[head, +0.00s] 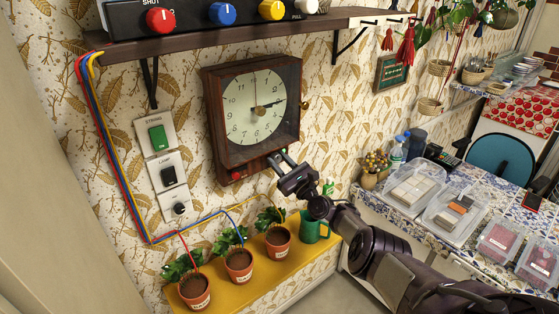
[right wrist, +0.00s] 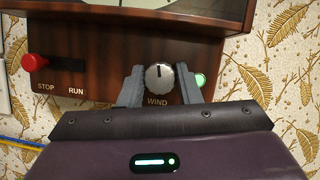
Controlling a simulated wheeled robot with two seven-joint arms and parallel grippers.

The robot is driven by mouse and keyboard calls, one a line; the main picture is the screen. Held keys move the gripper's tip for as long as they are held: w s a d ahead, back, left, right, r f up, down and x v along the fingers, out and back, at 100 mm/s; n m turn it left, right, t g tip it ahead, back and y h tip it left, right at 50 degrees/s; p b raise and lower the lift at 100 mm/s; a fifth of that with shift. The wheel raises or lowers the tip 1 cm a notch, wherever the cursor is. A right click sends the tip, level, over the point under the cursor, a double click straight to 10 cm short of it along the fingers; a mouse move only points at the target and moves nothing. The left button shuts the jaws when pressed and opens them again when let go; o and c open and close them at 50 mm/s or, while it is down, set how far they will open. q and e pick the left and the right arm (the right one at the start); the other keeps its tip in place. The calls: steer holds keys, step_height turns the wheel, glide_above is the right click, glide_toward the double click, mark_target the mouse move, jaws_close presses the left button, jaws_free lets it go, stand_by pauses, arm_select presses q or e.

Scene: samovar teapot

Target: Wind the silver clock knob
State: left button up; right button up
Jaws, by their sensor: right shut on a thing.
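The wooden wall clock (head: 254,108) has a pale round dial and hangs in the middle of the head view. The silver knob (right wrist: 159,76) sits on the clock's lower panel above the word WIND in the right wrist view, its dark mark pointing up. My right gripper (head: 281,160) is at the clock's lower right corner in the head view. In the right wrist view its two grey fingers (right wrist: 162,78) stand on either side of the knob and are shut on it. In the head view the knob is hidden by the gripper. My left gripper is not in view.
A red STOP/RUN lever (right wrist: 36,63) is left of the knob, and a green button (right wrist: 200,80) is just right of the right finger. Potted plants (head: 239,264) and a green mug (head: 313,228) stand on the yellow shelf (head: 262,278) below. A dark shelf (head: 216,38) runs above.

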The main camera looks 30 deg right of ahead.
stand_by(0.4)
steer(key=o, duration=0.9)
steer(key=shift+o, duration=0.2)
steer(key=shift+s, duration=0.1)
